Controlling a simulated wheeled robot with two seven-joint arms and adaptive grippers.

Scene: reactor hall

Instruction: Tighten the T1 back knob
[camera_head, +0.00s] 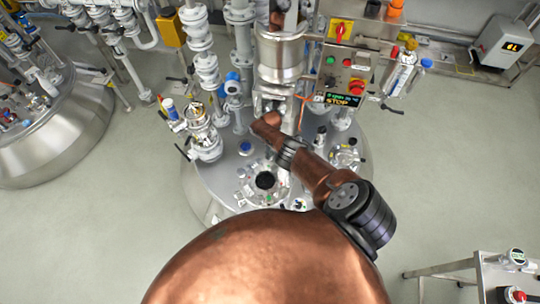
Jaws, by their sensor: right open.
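The T1 vessel is most likely the steel reactor (218,190) in the middle, with its crowded round lid below me. Several small fittings and clamps ring the black round port (265,180) on the lid. I cannot tell which of them is the back knob; it may be hidden behind my arm. My copper right arm reaches up and left across the lid. Its right gripper (268,104) is at the far end, near the central steel column, small and partly covered by the wrist. It is open, and I see nothing held in it. My left gripper is not in view.
A steel stirrer column (281,55) rises behind the lid. A control panel (345,70) with a red-handled yellow switch stands right of it. White valve pipes (203,60) stand left. Another vessel (60,135) is far left, a trolley (470,268) lower right. Floor on both sides is clear.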

